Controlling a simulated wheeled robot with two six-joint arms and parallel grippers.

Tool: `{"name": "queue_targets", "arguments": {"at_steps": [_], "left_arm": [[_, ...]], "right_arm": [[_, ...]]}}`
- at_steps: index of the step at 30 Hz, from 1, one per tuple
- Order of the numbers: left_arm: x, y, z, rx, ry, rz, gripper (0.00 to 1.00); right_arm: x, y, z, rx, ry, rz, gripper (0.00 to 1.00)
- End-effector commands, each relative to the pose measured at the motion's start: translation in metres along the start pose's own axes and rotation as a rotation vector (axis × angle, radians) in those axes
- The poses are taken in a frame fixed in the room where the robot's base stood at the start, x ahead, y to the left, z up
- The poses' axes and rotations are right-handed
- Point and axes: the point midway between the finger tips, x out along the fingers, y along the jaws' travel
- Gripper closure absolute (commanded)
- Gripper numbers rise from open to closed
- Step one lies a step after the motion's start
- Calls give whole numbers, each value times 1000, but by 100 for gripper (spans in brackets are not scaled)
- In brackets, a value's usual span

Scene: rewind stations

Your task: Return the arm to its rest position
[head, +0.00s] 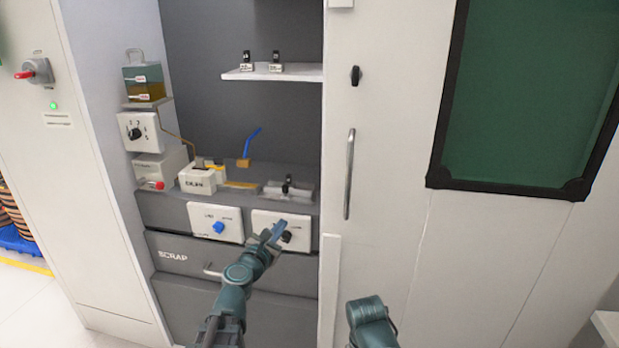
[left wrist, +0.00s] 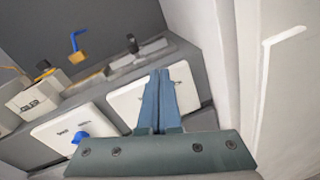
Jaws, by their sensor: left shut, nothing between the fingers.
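My left gripper (head: 272,234) is shut and empty. It is in front of a white panel (head: 262,217) with a dark knob (head: 286,237), and its fingertips overlap that panel in the head view. I cannot tell whether they touch it. In the left wrist view the two blue fingers (left wrist: 157,100) lie together in front of the same panel, and the knob is hidden there. My right arm (head: 370,322) shows only as a teal link at the bottom; its gripper is not in view.
A white panel with a blue knob (head: 219,228) is to the left. Below is a drawer marked SCRAP (head: 173,256) with a handle. A white door with a long handle (head: 349,175) stands to the right. A shelf (head: 290,73) is above.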

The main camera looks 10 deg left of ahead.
Motion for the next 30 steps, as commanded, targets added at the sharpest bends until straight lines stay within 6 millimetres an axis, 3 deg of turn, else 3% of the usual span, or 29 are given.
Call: {"name": "queue_targets", "arguments": {"at_steps": [2, 6, 10, 15, 23, 24, 30], "left_arm": [[-1, -38, -7, 284, 20, -149, 100], [-20, -107, -45, 875, 43, -492, 100], [-56, -143, -96, 1352, 37, -843, 100], [-109, -149, -150, 1761, -1, -1270, 100], [-180, -120, -191, 2051, -84, -1849, 100], [-188, -116, -186, 2068, -101, -1916, 100], [-192, -130, -132, 2094, -157, -1952, 100]], "right_arm": [[0, 0, 0, 0, 0, 0, 50], [0, 0, 0, 0, 0, 0, 50], [0, 0, 0, 0, 0, 0, 50], [0, 0, 0, 0, 0, 0, 50], [0, 0, 0, 0, 0, 0, 50], [-7, 1, 0, 0, 0, 0, 50], [-54, 5, 3, 0, 0, 0, 50]]}}
